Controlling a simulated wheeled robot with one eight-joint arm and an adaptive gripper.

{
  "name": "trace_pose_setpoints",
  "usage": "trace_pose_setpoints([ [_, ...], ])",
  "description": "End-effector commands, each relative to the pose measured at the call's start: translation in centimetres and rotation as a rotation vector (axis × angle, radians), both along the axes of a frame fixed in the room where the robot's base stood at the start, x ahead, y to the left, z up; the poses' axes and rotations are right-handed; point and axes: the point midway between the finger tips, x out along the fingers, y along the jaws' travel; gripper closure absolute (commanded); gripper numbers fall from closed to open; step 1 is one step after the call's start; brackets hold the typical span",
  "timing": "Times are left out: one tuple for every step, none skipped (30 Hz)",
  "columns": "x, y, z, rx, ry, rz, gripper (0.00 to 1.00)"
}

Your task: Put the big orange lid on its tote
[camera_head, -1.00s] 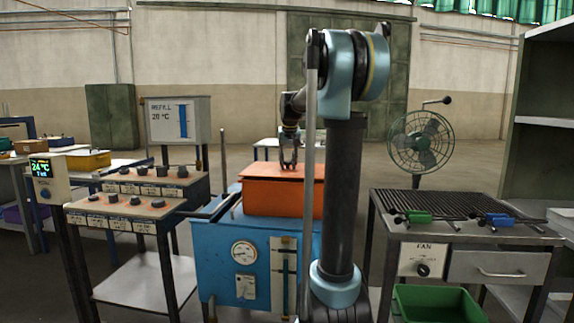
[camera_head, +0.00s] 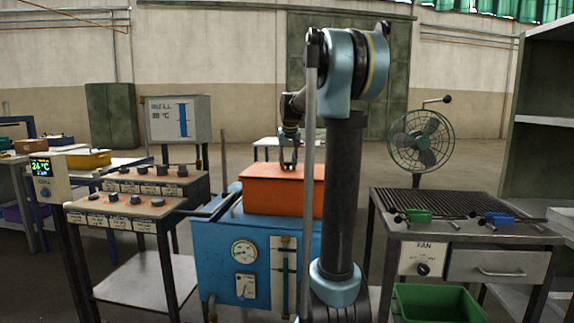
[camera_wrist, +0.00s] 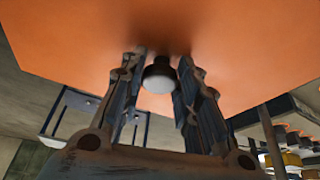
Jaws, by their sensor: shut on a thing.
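The big orange lid (camera_wrist: 225,40) fills the upper part of the wrist view as a flat orange underside-like sheet. A dark knob with a pale end (camera_wrist: 160,76) stands out from it. My gripper (camera_wrist: 160,88) has its two fingers on either side of this knob and is shut on it. In the head view my gripper (camera_head: 288,166) points down at the top of the orange tote (camera_head: 283,198), which sits on the blue furnace cabinet (camera_head: 225,255). The lid lies at or just above the tote's top; whether it is fully seated I cannot tell. My arm hides the tote's right side.
A control desk with knobs (camera_head: 140,195) stands close on the left. On the right are a grated bench (camera_head: 455,208) with green and blue tools, a fan (camera_head: 420,140) and a green bin (camera_head: 435,303). A shelf rack (camera_head: 545,120) stands at the far right.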

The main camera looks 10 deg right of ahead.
Motion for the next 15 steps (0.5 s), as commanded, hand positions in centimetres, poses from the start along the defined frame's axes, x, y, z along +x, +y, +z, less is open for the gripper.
trace_pose_setpoints([
  [0.01, 0.0, -0.04, 0.0, 0.0, 0.0, 1.0],
  [0.01, 0.0, -0.07, 0.0, 0.0, 0.0, 1.0],
  [0.01, 0.0, -0.11, 0.0, 0.0, 0.0, 1.0],
  [0.0, 0.0, -0.14, 0.0, 0.0, 0.0, 1.0],
  [0.01, 0.0, -0.17, 0.0, 0.0, 0.0, 1.0],
  [0.01, 0.0, -0.21, 0.0, 0.0, 0.0, 1.0],
  [0.01, 0.0, -0.23, 0.0, 0.0, 0.0, 1.0],
  [0.0, -0.01, -0.27, 0.0, 0.0, 0.0, 1.0],
  [0.01, -0.01, -0.31, 0.0, 0.0, 0.0, 1.0],
  [0.01, -0.01, -0.34, 0.0, 0.0, 0.0, 1.0],
  [0.01, -0.01, -0.36, 0.0, 0.0, 0.0, 1.0],
  [0.01, -0.01, -0.41, 0.0, 0.0, 0.0, 1.0],
  [0.01, -0.01, -0.44, 0.0, 0.0, 0.0, 1.0],
  [0.01, -0.01, -0.47, 0.0, 0.0, 0.0, 1.0],
  [0.0, -0.01, -0.51, 0.0, 0.0, 0.0, 1.0],
])
